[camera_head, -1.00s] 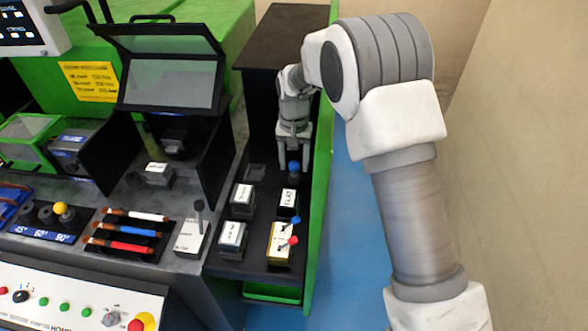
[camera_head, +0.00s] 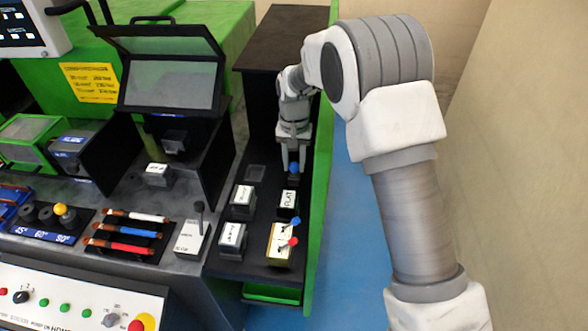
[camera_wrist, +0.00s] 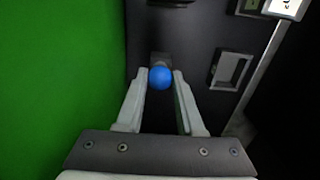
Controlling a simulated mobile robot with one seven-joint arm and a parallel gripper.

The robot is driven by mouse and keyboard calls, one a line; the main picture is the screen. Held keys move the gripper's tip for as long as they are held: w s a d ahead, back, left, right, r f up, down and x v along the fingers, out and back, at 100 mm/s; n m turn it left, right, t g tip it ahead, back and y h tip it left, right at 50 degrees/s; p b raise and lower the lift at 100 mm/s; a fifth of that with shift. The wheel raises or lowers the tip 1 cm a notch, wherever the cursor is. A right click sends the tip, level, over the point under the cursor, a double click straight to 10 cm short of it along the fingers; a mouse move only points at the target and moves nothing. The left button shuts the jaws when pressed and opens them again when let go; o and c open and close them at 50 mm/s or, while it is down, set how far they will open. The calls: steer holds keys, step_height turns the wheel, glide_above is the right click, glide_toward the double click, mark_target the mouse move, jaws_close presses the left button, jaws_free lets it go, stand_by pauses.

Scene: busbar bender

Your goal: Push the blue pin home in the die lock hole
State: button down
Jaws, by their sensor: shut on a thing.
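The blue pin's round head (camera_head: 293,167) shows at the far right of the black side table, behind the FLAT block. It also shows in the wrist view (camera_wrist: 160,77), in front of a small grey block (camera_wrist: 160,58). My gripper (camera_head: 294,170) points down over it, with one finger on each side. In the wrist view the two fingertips (camera_wrist: 161,74) are closed on the blue head. The pin's shaft and the die lock hole are hidden, so I cannot tell how deep the pin sits.
A FLAT block (camera_head: 288,199) stands just in front. A yellow-edged block (camera_head: 280,243) bears red and blue headed pins. Other labelled blocks (camera_head: 242,196) stand to the left. An empty square frame (camera_wrist: 231,70) lies nearby. A green wall (camera_wrist: 60,80) runs close beside my gripper.

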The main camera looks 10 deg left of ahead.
steer(key=shift+r, duration=0.15)
steer(key=shift+r+p, duration=1.25)
steer(key=shift+r, duration=0.4)
steer(key=shift+r, duration=0.1)
steer(key=shift+r+p, duration=1.75)
steer(key=shift+r, duration=0.75)
steer(key=shift+f, duration=0.1)
